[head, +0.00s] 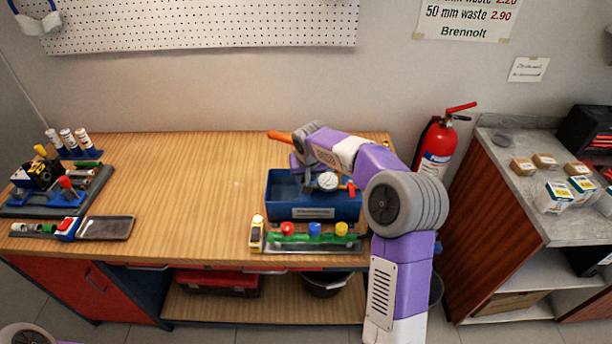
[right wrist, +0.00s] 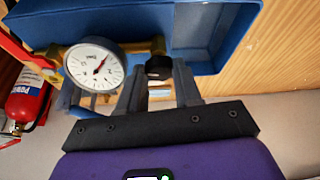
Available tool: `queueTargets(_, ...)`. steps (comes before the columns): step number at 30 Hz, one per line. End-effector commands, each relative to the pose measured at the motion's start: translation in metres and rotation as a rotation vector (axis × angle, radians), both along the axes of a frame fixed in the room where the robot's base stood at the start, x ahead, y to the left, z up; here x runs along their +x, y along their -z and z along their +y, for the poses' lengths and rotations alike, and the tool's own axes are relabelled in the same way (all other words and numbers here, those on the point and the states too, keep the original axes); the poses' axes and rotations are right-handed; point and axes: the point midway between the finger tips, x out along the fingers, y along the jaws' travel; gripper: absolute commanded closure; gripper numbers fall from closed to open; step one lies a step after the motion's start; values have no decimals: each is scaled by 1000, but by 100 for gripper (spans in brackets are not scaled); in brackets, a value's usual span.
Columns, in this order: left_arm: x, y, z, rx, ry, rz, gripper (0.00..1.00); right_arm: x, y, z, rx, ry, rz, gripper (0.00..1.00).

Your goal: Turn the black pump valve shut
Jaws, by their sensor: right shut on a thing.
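The blue pump tank (head: 285,207) stands on the right part of the workbench, with a white round gauge (head: 328,181) above its rim. The gauge also shows in the right wrist view (right wrist: 95,66), with a red needle. The black pump valve (right wrist: 158,67) is beside the gauge on a brass-coloured fitting. My right gripper (right wrist: 158,80) is shut on the black valve, one finger on each side. In the head view my right gripper (head: 309,182) is over the tank and its arm partly covers the pump. My left gripper is out of view.
A rack with red, blue and yellow knobs (head: 314,241) stands in front of the tank. A yellow-and-black item (head: 257,234) is at its left. An orange handle (head: 279,136) is behind. A fire extinguisher (head: 437,145) hangs right. The bench middle (head: 180,190) is clear.

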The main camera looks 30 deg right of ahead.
Motion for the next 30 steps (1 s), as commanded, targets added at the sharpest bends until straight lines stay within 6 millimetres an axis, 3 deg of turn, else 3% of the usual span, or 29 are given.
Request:
queueTargets(15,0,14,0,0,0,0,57,3,0,4,-4,411,-1,97)
queueTargets(30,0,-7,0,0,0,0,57,7,-3,6,-4,888,-1,97)
